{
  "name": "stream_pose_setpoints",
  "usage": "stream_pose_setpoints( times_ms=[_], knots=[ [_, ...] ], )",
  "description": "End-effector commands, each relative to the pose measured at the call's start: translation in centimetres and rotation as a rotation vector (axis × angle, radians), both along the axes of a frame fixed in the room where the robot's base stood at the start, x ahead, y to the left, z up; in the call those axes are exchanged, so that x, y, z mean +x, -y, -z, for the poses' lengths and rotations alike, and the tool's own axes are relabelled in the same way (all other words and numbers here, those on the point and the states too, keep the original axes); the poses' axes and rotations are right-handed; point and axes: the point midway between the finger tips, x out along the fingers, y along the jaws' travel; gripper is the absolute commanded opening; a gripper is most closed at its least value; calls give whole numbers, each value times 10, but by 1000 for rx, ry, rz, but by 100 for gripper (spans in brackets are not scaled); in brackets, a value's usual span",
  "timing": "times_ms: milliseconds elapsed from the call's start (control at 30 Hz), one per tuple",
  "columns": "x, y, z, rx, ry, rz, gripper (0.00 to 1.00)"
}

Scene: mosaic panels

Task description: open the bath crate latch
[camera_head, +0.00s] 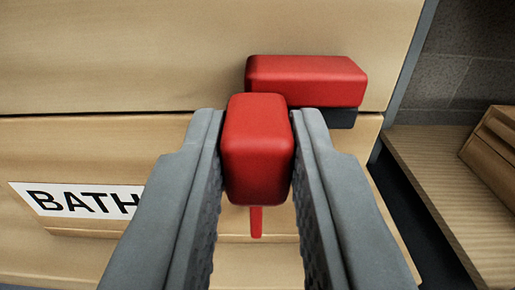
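The bath crate (60,155) is a pale wooden front with a white label reading BATH (80,200) at the left. A red block (258,150), which looks like a latch handle, stands out toward me in the middle, with a thin red stem (256,222) showing below it. My gripper (257,118) has one grey finger on each side of this block, and both pads appear to touch it. A second red block (305,80) lies crosswise just behind and above, on a dark base (335,117). How the two red parts join is hidden.
Another pale wooden panel (150,50) is above the crate front, across a dark seam. A grey upright edge (408,65) runs along the right. Beyond it are a wooden shelf (440,175) and a slatted wooden box (495,145) against a grey tiled wall.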

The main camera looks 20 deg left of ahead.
Motion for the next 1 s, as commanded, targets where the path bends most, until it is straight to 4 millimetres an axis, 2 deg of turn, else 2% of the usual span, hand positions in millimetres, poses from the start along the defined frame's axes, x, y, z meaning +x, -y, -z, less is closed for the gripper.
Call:
stream_pose_setpoints(
  times_ms=[467, 667, 1000],
  knots=[
    [-1, -4, 0, -43, 14, 0, 0],
    [-4, -14, 0, -150, 49, 0, 0],
    [-12, -37, 9, -429, 138, 0, 0]
  ],
)
